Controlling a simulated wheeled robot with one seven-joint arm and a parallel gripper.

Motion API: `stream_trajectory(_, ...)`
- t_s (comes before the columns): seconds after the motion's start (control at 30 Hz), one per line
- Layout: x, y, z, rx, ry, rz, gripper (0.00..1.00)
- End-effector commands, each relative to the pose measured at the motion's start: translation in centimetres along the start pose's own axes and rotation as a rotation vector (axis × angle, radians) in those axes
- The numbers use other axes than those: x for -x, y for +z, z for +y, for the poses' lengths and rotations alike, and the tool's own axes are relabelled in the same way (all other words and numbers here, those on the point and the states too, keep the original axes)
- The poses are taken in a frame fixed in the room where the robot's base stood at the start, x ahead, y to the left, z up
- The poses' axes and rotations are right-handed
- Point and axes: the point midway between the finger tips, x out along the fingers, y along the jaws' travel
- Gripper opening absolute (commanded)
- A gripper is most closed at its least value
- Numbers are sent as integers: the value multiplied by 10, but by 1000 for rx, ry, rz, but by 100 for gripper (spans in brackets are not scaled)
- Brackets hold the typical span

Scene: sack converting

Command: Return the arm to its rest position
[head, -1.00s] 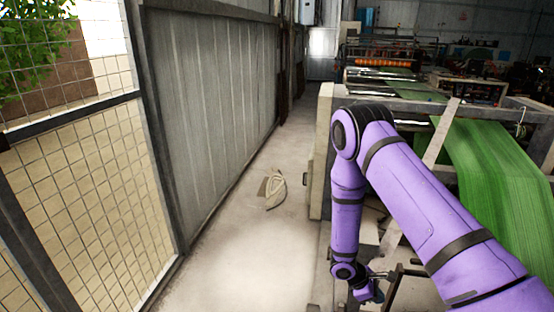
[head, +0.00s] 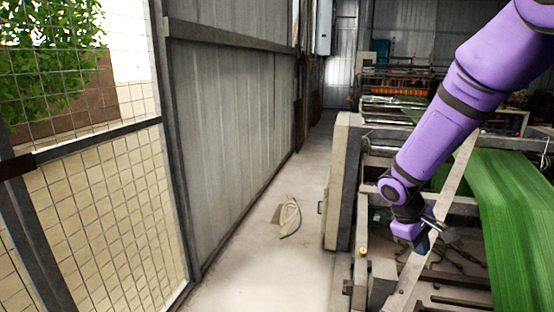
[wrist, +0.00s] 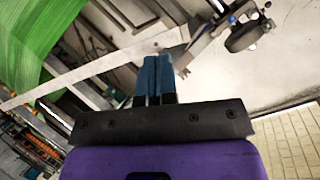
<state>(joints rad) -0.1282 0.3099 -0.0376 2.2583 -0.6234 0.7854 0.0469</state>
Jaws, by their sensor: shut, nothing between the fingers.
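My gripper (wrist: 154,78) shows in the wrist view with its two blue fingers close together and nothing between them. In the head view my gripper (head: 422,243) is small and dark at the end of my purple arm, which reaches down from the upper right. It hangs in front of the machine frame, left of the green sheet. Whether it touches the frame cannot be told from this view.
A machine with a pale frame (head: 343,190) and a green woven sheet (head: 510,200) stands on the right. A crumpled sack (head: 288,215) lies on the clear floor (head: 255,265). A metal wall (head: 230,130) and mesh fence (head: 105,200) line the left.

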Motion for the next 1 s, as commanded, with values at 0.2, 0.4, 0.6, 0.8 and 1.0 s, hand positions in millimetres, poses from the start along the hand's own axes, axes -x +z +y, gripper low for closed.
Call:
stream_trajectory(0.2, 54, 41, 5, -139, -37, 96, 0)
stream_trajectory(0.4, 95, 80, 1, -253, -79, 183, 0)
stream_trajectory(0.6, 130, 120, -8, -357, -124, 280, 0)
stream_trajectory(0.8, 158, 159, -23, -452, -172, 380, 0)
stream_trajectory(1.0, 180, 197, -43, -535, -223, 485, 0)
